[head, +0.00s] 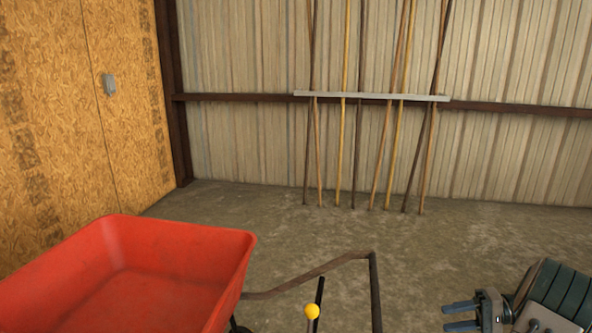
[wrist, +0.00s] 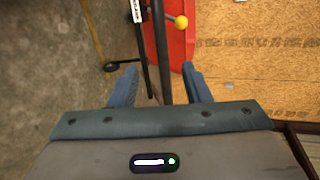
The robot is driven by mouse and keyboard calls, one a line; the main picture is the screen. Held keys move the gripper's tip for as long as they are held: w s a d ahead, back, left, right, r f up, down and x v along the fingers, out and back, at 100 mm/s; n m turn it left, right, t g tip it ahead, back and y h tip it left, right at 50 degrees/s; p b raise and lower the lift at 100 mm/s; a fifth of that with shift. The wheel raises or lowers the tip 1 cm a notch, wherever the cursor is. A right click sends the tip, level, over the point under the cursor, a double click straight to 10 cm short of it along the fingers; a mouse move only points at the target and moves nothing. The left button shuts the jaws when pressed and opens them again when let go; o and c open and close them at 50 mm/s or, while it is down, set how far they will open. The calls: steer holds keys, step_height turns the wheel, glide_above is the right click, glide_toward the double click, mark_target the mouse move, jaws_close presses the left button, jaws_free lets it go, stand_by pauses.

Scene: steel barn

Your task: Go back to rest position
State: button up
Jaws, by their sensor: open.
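My gripper (head: 460,316) shows at the lower right of the head view, its two blue fingers apart and pointing left. In the wrist view my gripper (wrist: 158,88) is open, with nothing between its fingertips. Beyond the fingers, the wrist view shows a dark metal bar, a yellow ball knob (wrist: 181,22) and part of a red tub (wrist: 176,52). I cannot tell how far the fingers are from the bar.
The red tub (head: 180,245) fills the lower left of the head view. A dark bent bar (head: 318,270) and a yellow knob (head: 312,311) stand between it and my gripper. Several poles lean in a rack (head: 372,96) at the back wall. Concrete floor (head: 270,205) is open before them.

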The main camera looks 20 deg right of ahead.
steer(key=w+a+r+n+g+h+p, duration=0.1)
steer(key=w+a+r+g+h+p, duration=0.2)
steer(key=a+r+p, duration=0.5)
steer(key=w+a+r+n+g+h+p, duration=0.1)
steer(key=w+a+r+g+h+p, duration=0.2)
steer(key=a+r, duration=0.9)
steer(key=s+a+r+n+t+h+p, duration=0.1)
steer(key=s+a+r+h+p, duration=0.2)
steer(key=s+a+r+p, duration=0.3)
steer(key=s+a+r+n+t+h+p, duration=0.1)
steer(key=s+a+r+n+h+p, duration=0.1)
steer(key=s+a+r+h+p, duration=0.2)
steer(key=s+a+r+p, duration=0.2)
steer(key=a+r+p, duration=0.2)
steer(key=a+r, duration=0.2)
steer(key=shift+s+a+h+p, duration=0.3)
steer(key=shift+s+a+p, duration=0.1)
steer(key=shift+a, duration=0.95)
steer(key=shift+w, duration=0.1)
